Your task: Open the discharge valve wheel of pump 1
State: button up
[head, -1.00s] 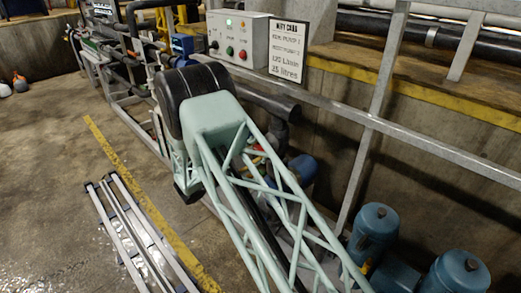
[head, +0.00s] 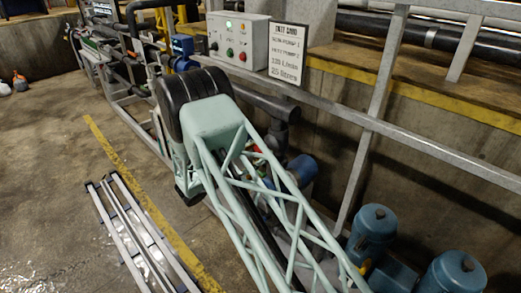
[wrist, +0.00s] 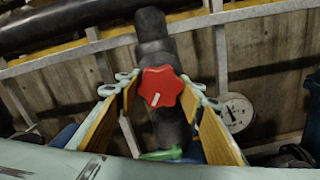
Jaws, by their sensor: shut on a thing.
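A red, lobed valve wheel (wrist: 160,85) with a short white mark sits on a dark vertical pipe (wrist: 153,35) in the wrist view. My gripper (wrist: 160,88) has its two fingers with yellow-brown pads on either side of the wheel and is shut on it. Where the pads touch the rim is hard to see. A green part (wrist: 160,155) shows below the wheel. In the head view my pale green arm hides the gripper and most of the wheel's surroundings. No label in view tells which pump the wheel belongs to.
A round gauge (wrist: 236,112) is close to the right finger. A grey control box (head: 238,40) and a sign (head: 287,52) stand behind my arm. A metal railing (head: 365,118) runs to the right, above blue motors (head: 372,232). Open floor (head: 60,130) lies left.

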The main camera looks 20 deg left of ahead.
jog(key=n+p, duration=0.2)
jog(key=n, duration=0.4)
jog(key=n+p, duration=0.2)
jog(key=n, duration=0.4)
jog(key=shift+s+d, duration=0.1)
jog(key=n+p, duration=0.2)
jog(key=n, duration=0.4)
jog(key=shift+r+n, duration=0.1)
jog(key=shift+n, duration=0.2)
jog(key=n+p, duration=0.2)
jog(key=n, duration=0.4)
jog(key=shift+d+n, duration=0.1)
jog(key=shift+n, duration=0.2)
dwell(0.3)
jog(key=o, duration=0.9)
jog(key=shift+s, duration=0.1)
jog(key=shift+v, duration=5.95)
